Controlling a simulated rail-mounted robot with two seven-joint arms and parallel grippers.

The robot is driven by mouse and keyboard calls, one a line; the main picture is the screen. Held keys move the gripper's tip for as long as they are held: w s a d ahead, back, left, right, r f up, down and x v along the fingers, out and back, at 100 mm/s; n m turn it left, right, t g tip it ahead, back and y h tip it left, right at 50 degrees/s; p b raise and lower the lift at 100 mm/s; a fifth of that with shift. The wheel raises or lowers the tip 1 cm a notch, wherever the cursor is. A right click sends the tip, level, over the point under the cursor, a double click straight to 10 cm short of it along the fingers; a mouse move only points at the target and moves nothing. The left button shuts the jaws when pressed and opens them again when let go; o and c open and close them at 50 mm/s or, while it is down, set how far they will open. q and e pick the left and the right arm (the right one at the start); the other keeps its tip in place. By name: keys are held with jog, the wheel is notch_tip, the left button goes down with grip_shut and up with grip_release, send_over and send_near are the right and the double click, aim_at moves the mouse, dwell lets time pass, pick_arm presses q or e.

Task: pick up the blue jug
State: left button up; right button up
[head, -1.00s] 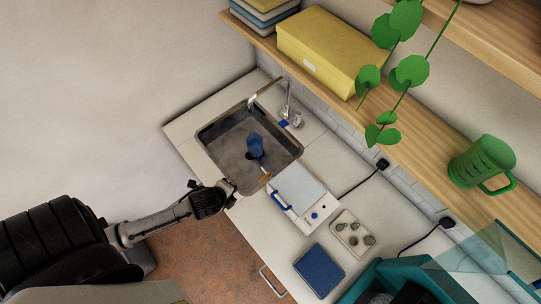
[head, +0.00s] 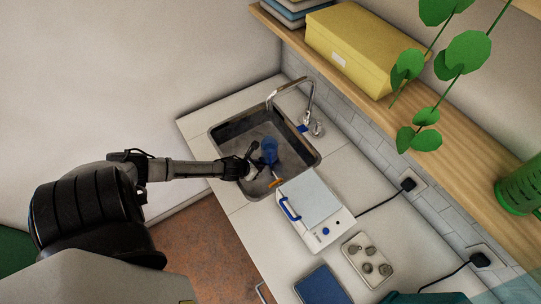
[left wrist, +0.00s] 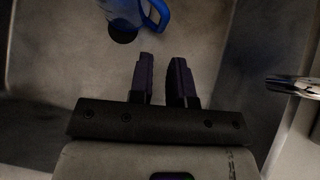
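The blue jug (head: 269,150) is in the metal sink (head: 230,132). In the left wrist view, the jug (left wrist: 122,12) is cut off by the top edge, with its handle (left wrist: 160,16) on its right side. My left gripper (head: 252,160) is over the sink, just left of the jug in the head view. In the left wrist view, the two dark fingers of my left gripper (left wrist: 163,60) stand a little apart with nothing between them. Their tips point toward the jug's handle side and are clear of it. My right gripper is not in view.
A faucet (head: 311,105) rises at the sink's back edge. An orange-ended tool (head: 275,183) lies by the sink's front right edge. A white device with a blue handle (head: 318,205), a tray of small pieces (head: 366,260) and a blue pad (head: 322,285) occupy the counter to the right.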

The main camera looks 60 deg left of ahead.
aim_at(270, 155)
pick_arm(q)
jog(key=shift+w+r+b+x, duration=0.1)
jog(key=shift+b+x, duration=0.2)
jog(key=shift+x, duration=1.8)
jog(key=shift+w+r+b+x, duration=0.15)
jog(key=shift+b+x, duration=0.15)
jog(key=shift+x, duration=1.8)
jog(key=shift+d, duration=0.1)
grip_shut()
